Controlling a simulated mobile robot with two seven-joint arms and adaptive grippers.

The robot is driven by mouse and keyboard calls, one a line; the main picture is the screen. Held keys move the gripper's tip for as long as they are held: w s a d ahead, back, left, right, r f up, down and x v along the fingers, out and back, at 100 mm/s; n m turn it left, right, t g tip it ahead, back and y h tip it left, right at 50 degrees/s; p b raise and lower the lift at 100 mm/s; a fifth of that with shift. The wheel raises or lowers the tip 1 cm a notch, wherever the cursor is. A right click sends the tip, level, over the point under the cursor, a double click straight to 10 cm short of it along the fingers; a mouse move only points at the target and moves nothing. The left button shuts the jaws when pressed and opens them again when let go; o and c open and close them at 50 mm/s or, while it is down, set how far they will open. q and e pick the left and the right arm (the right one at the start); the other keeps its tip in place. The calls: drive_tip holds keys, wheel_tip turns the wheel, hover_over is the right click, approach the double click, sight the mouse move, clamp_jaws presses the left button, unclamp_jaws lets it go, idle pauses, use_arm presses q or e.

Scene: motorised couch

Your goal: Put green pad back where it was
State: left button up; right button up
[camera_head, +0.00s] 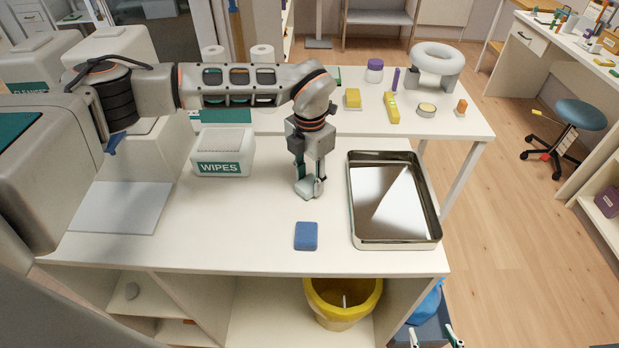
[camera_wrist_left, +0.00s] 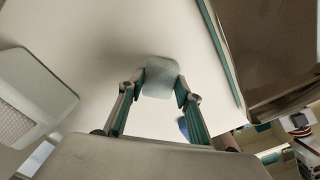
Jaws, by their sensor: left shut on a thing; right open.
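My left gripper (camera_head: 309,190) points down over the white table, left of the metal tray. It is shut on a pale grey-green pad, the green pad (camera_wrist_left: 159,78), which sits between the fingertips in the left wrist view. In the head view the fingers partly hide the pad; I cannot tell whether it touches the table. A blue pad (camera_head: 306,236) lies on the table nearer the front edge. My right gripper (camera_head: 433,338) is open at the bottom edge, low beside the table, with only its fingertips showing.
The shiny metal tray (camera_head: 436,226) is empty on the table's right side. A white wipes box (camera_head: 222,168) stands behind left, with a flat pale panel (camera_head: 122,208) at the left. A yellow-lined bin (camera_head: 343,310) is below. The table between panel and blue pad is clear.

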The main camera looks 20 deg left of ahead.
sight(310, 182)
use_arm(q)
drive_tip(key=shift+f, duration=0.15)
drive_tip(key=o, duration=1.1)
drive_tip(key=shift+c, duration=0.2)
wheel_tip(310, 182, up, 12)
drive_tip(key=b, duration=0.1)
